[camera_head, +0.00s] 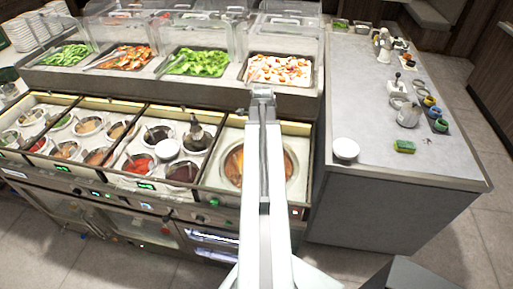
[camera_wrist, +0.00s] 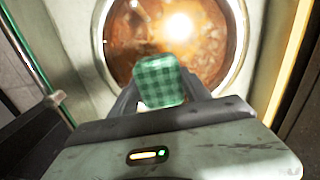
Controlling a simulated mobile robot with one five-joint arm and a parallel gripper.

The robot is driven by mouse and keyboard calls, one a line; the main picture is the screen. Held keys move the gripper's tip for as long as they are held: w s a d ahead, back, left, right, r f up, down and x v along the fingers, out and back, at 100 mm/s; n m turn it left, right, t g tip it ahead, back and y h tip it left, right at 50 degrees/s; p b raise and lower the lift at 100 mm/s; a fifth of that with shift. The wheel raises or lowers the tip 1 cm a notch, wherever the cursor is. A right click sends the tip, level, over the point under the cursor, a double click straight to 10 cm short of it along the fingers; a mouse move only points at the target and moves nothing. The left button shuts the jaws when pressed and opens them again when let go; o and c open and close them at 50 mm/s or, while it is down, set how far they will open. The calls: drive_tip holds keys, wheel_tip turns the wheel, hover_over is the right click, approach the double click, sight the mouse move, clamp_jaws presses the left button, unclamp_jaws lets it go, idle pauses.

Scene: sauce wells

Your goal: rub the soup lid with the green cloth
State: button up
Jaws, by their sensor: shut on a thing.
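My gripper (camera_wrist: 158,88) is shut on a green checked cloth (camera_wrist: 160,78), folded into a small pad between the fingers. The cloth is in front of the round soup well, over its near part in the wrist view. The soup lid (camera_wrist: 205,50) looks like a clear, shiny cover with orange-brown soup behind it and a bright glare spot; a pale metal rim (camera_wrist: 238,40) surrounds it. I cannot tell whether the cloth touches the lid. In the head view the soup well (camera_head: 233,165) is partly hidden behind my arm, and the gripper and cloth are not visible.
Several sauce wells (camera_head: 167,149) lie left of the soup. Food trays under clear covers (camera_head: 280,69) stand behind. A grey counter (camera_head: 370,100) on the right carries a white bowl (camera_head: 346,149), a green sponge-like block (camera_head: 404,146) and jars. The floor in front is open.

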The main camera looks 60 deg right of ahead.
drive_tip(key=shift+s+d+r, duration=0.1)
drive_tip(key=shift+s+d, duration=0.3)
drive_tip(key=shift+s, duration=0.45)
drive_tip(key=shift+s+d, duration=0.35)
drive_tip(key=shift+s, duration=0.5)
drive_tip(key=shift+s+d, duration=0.3)
drive_tip(key=shift+s, duration=0.5)
drive_tip(key=shift+s+d, duration=0.25)
drive_tip(key=shift+s, duration=0.55)
drive_tip(key=shift+d, duration=0.1)
drive_tip(key=shift+w+a, duration=0.4)
drive_tip(key=shift+w, duration=0.45)
drive_tip(key=shift+w+a, duration=0.35)
drive_tip(key=shift+w, duration=0.45)
drive_tip(key=shift+w+a, duration=0.35)
drive_tip(key=shift+w, duration=0.5)
drive_tip(key=shift+w+a, duration=0.3)
drive_tip(key=shift+w, duration=0.55)
drive_tip(key=shift+w, duration=0.1)
drive_tip(key=shift+w+a, duration=0.35)
drive_tip(key=shift+w, duration=0.4)
drive_tip(key=shift+w+a, duration=0.3)
drive_tip(key=shift+w, duration=0.45)
